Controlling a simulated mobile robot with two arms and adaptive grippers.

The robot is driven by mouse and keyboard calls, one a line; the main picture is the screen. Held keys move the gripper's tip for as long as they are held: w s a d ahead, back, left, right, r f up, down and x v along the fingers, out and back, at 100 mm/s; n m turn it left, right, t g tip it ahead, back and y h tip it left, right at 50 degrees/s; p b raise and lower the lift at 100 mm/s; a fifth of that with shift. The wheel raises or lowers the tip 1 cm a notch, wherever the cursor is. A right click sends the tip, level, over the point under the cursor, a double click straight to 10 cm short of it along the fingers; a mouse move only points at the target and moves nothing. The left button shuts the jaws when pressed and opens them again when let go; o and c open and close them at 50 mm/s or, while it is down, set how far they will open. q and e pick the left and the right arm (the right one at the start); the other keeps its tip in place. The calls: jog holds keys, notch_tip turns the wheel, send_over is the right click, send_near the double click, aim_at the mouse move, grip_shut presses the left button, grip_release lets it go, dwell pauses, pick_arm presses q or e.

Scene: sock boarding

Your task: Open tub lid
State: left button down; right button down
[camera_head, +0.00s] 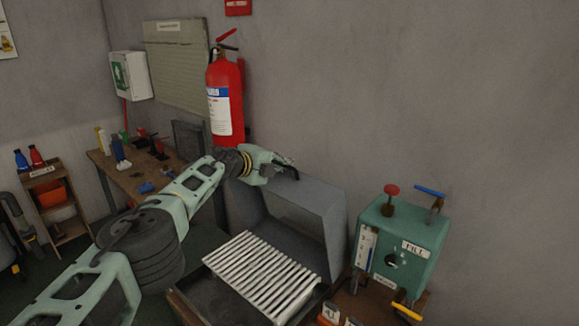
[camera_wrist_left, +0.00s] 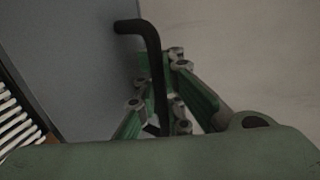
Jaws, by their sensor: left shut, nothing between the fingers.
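The grey tub lid (camera_head: 318,202) stands raised behind the tub (camera_head: 222,292), with its hollow side facing forward. A pale slatted rack (camera_head: 262,275) lies over the tub. My left gripper (camera_head: 283,163) is at the lid's upper edge, next to the black handle (camera_head: 291,175). In the left wrist view, the bent black handle (camera_wrist_left: 152,36) passes close by the green fingers of my left gripper (camera_wrist_left: 172,62). The fingers are shut with nothing held; whether they touch the handle is unclear. The grey lid panel also shows there (camera_wrist_left: 70,60). My right gripper is out of view.
A green control box (camera_head: 402,245) with red, blue and yellow handles stands right of the tub. A red fire extinguisher (camera_head: 225,105) hangs on the wall behind my left arm. A wooden bench (camera_head: 130,180) with bottles stands at the back left.

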pick_arm(q)
jog(key=shift+w+d+r, duration=0.1)
jog(key=shift+r, duration=0.25)
jog(key=c, duration=2.1)
grip_release()
jog(key=shift+s+r, duration=0.1)
jog(key=shift+s, duration=0.1)
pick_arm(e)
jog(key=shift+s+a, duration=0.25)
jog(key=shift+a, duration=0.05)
pick_arm(q)
jog(key=shift+f, duration=0.2)
jog(key=shift+a, duration=0.35)
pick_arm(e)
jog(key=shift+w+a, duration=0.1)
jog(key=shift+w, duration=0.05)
pick_arm(q)
jog(key=shift+s+r, duration=0.1)
jog(key=shift+s, duration=0.05)
jog(key=shift+v, duration=0.75)
jog(key=s+a, duration=0.2)
jog(key=s, duration=0.1)
jog(key=s+a, duration=0.2)
jog(key=s, duration=0.1)
jog(key=s+a, duration=0.2)
jog(key=s, duration=0.1)
jog(key=shift+s+a, duration=0.1)
jog(key=shift+a, duration=0.1)
